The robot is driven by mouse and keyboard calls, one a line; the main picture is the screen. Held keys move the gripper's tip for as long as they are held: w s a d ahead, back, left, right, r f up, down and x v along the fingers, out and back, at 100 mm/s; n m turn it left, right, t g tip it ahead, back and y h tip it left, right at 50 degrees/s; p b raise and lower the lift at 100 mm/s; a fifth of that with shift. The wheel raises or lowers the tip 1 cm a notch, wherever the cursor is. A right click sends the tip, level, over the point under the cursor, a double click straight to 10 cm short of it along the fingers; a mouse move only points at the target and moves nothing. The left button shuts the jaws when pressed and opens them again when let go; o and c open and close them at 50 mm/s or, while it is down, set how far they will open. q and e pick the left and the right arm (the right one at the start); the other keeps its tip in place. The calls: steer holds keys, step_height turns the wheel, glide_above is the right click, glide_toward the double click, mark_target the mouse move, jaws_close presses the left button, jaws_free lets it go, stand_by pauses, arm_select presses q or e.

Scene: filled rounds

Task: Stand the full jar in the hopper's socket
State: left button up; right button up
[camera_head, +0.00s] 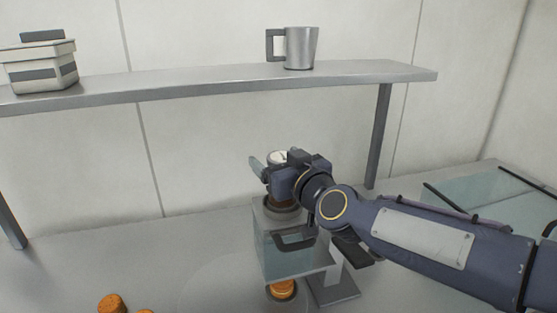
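The jar (278,157) stands upright with a pale lid at the top and brown filling low down, just above the hopper's round grey socket (283,214). My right gripper (268,175) is around the jar's middle and hides much of it. Whether the fingers press on the glass does not show. Whether the jar's base is seated in the socket or slightly above it is also unclear. The hopper (270,245) has a clear box below the socket and a dark handle-like bar in front. My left gripper is not in view.
Brown-orange rounds show under the hopper (281,289) and at the lower left (110,303). A shelf (200,87) above carries a metal mug (301,48) and a lidded box (38,72). A clear bin (485,200) stands at the right. The counter left of the hopper is mostly free.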

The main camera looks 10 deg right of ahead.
steer(key=shift+r, duration=0.3)
steer(key=f+b+v, duration=0.1)
steer(key=b+v, duration=0.1)
steer(key=v, duration=1)
steer(key=s+d+f+m+g, duration=0.1)
steer(key=s+f+m+g, duration=0.1)
steer(key=s+f+g, duration=0.3)
steer(key=s+d+f+m+g, duration=0.2)
steer(key=s+f+g, duration=0.4)
steer(key=s+f, duration=0.6)
step_height(320, 180, down, 7)
steer(key=shift+s+d+f, duration=0.1)
steer(key=shift+s+d, duration=0.15)
